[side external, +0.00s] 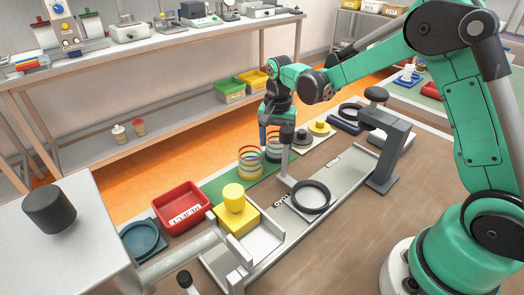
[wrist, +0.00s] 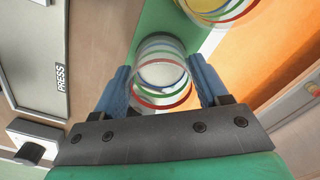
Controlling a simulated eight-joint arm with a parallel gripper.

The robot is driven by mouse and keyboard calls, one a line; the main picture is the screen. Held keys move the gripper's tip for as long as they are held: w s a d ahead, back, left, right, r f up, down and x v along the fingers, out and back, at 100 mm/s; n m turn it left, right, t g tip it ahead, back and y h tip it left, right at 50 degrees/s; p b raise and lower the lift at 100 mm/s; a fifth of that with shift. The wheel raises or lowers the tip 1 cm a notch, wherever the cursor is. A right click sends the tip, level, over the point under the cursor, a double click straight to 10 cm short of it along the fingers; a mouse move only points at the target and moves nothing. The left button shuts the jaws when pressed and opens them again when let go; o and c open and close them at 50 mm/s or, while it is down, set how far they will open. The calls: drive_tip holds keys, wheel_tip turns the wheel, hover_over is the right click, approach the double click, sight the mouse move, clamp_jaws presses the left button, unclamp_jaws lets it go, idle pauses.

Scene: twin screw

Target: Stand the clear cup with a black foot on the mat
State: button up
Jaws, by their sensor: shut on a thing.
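A clear cup with coloured rings (side external: 273,154) is between my gripper's blue fingers (side external: 269,138), at the far part of the green mat (side external: 214,187). Its lower part looks dark in the side view. In the wrist view, the cup (wrist: 163,75) sits between the two fingers (wrist: 157,68), with red, green and blue rings showing. My gripper is shut on it. I cannot tell whether its foot touches the mat. A second ringed clear cup (side external: 250,163), yellowish inside, stands on the mat just left of it; it also shows at the wrist view's top (wrist: 222,8).
A post with a black top (side external: 287,133) stands close to the right of my gripper. Dark and yellow knobbed pieces (side external: 319,129) lie beyond. A grey press (side external: 388,150), black ring (side external: 311,197), yellow block (side external: 237,218) and red tray (side external: 181,207) are nearby.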

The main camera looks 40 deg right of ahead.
idle(0.4)
drive_tip(key=o, duration=1.4)
drive_tip(key=shift+r, duration=3.55)
